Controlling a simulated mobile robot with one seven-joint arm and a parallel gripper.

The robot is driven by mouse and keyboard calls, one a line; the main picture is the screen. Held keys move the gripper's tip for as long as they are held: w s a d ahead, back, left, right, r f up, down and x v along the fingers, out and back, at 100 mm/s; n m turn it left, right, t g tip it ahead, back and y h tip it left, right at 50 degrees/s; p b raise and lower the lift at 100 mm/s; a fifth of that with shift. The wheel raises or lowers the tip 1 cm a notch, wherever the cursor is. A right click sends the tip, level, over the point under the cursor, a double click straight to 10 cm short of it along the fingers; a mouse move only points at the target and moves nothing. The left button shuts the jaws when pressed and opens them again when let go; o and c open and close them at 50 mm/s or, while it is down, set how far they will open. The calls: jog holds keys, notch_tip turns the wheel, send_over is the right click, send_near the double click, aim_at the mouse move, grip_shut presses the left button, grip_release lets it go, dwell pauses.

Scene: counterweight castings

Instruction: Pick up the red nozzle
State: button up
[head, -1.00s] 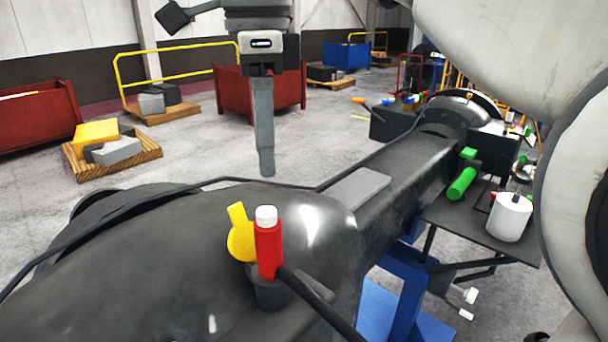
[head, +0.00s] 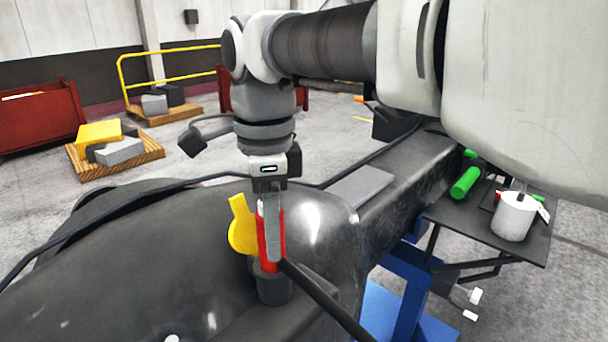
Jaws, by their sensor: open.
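The red nozzle (head: 262,240) stands upright in a dark round socket (head: 273,288) on the black casting. It has a pale top, now mostly hidden, and a yellow lever (head: 240,226) on its left. My gripper (head: 273,236) points down at the nozzle, and its grey finger overlaps the nozzle's right side in the head view. The jaws are open. I see only one finger clearly, and whether it touches the nozzle I cannot tell.
A black hose (head: 325,303) runs from the socket to the lower right. The black casting (head: 130,260) fills the foreground. A side shelf (head: 480,229) at right holds a white canister (head: 514,216) and a green cylinder (head: 464,182). Pallets and red bins stand behind on the floor.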

aim_at(265, 272)
jog(key=shift+f, duration=1.5)
jog(key=shift+r, duration=0.1)
grip_shut()
